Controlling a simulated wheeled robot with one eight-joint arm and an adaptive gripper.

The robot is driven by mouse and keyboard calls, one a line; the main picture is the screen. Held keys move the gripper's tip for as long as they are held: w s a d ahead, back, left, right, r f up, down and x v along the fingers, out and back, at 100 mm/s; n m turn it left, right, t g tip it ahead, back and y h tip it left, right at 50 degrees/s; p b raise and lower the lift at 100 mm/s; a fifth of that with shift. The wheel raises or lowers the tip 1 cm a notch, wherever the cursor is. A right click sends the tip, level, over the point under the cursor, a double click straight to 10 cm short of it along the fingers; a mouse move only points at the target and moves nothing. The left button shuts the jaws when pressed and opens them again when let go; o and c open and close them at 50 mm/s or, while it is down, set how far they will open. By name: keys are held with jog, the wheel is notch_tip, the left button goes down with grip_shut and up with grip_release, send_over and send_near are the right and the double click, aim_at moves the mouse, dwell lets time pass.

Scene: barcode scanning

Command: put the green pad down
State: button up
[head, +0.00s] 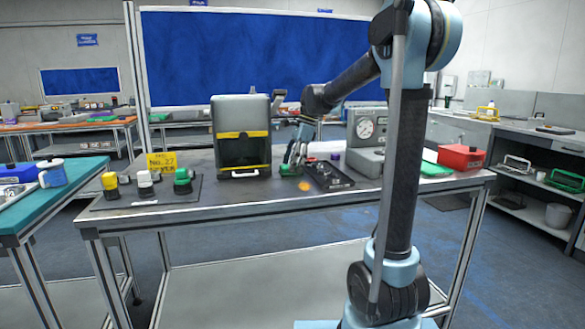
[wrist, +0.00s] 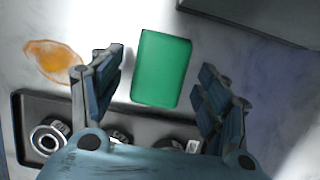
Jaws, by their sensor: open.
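The green pad (wrist: 161,68) shows in the wrist view as a plain green block, between the two fingers of my gripper (wrist: 158,72). The fingers are open, with a gap on each side of the pad. The pad appears to rest on the grey table top, just beyond the rim of a black tray. In the head view my gripper (head: 292,163) is low over the table, between the grey machine and the black tray. The pad is hard to make out there.
The black tray (wrist: 180,128) holds round metal parts. An orange patch (wrist: 52,60) lies left of the pad. In the head view, a grey machine (head: 240,128) stands to the left, a gauge box (head: 367,127) and red box (head: 461,157) to the right. Stampers (head: 146,184) stand at the far left.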

jog(key=s+v, duration=0.1)
jog(key=v, duration=1)
jog(key=shift+w, duration=0.5)
jog(key=shift+r, duration=0.1)
